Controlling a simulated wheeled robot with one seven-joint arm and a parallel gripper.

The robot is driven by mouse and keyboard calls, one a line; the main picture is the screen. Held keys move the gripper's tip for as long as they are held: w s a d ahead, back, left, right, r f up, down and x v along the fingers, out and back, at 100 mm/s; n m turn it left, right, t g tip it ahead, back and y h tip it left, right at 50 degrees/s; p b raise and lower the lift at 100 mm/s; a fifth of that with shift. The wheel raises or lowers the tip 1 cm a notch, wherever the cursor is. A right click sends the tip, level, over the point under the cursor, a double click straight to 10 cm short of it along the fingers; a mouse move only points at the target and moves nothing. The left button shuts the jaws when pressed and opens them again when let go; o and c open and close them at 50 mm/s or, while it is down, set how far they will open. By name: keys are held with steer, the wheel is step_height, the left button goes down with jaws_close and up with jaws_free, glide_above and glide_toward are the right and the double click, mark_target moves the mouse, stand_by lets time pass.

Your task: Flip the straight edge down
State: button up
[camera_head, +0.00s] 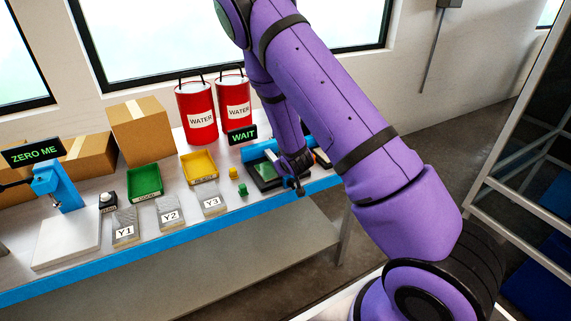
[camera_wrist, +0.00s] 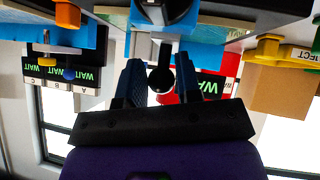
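The resin bath (camera_head: 257,184), a dark tray with a greenish inside, sits at the right end of the bench. My gripper (camera_head: 297,182) is at its front right side, small and partly hidden by my arm. In the wrist view, which looks upside down, my gripper (camera_wrist: 160,76) has its two blue fingers apart. A black round knob on a stem (camera_wrist: 160,78) shows between them; I cannot tell whether the fingers touch it. The straight edge cannot be clearly made out; whether the knob belongs to it is unclear.
A blue cylinder (camera_head: 262,149) lies behind the bath, beside a WAIT sign (camera_head: 243,135). Red WATER drums (camera_head: 196,112) stand behind. Small yellow (camera_head: 233,173) and green (camera_head: 243,190) pieces, Y-labelled blocks (camera_head: 168,214) and green (camera_head: 145,181) and yellow (camera_head: 199,166) bins are to the left.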

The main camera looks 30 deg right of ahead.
steer(key=shift+o, duration=0.3)
steer(key=shift+s+a+f, duration=0.1)
steer(key=shift+a+f, duration=0.2)
steer(key=shift+f, duration=0.05)
steer(key=shift+d+r, duration=0.1)
steer(key=shift+r, duration=0.05)
steer(key=shift+s+r, duration=0.2)
steer(key=shift+r, duration=0.1)
steer(key=v, duration=1)
steer(key=s+a+r+m+g+y, duration=0.15)
steer(key=s+r, duration=0.35)
steer(key=r, duration=0.6)
steer(key=s+a+r+g+y, duration=0.15)
steer(key=s+r, duration=0.25)
steer(key=r, duration=0.6)
steer(key=s+a+r, duration=0.1)
steer(key=s+r, duration=0.5)
steer(key=s, duration=0.4)
steer(key=s+a+r+g, duration=0.1)
steer(key=s+r, duration=0.4)
steer(key=s, duration=0.5)
steer(key=shift+s+r+g+h, duration=0.15)
steer(key=shift+r+g+h, duration=0.15)
steer(key=shift+r, duration=0.05)
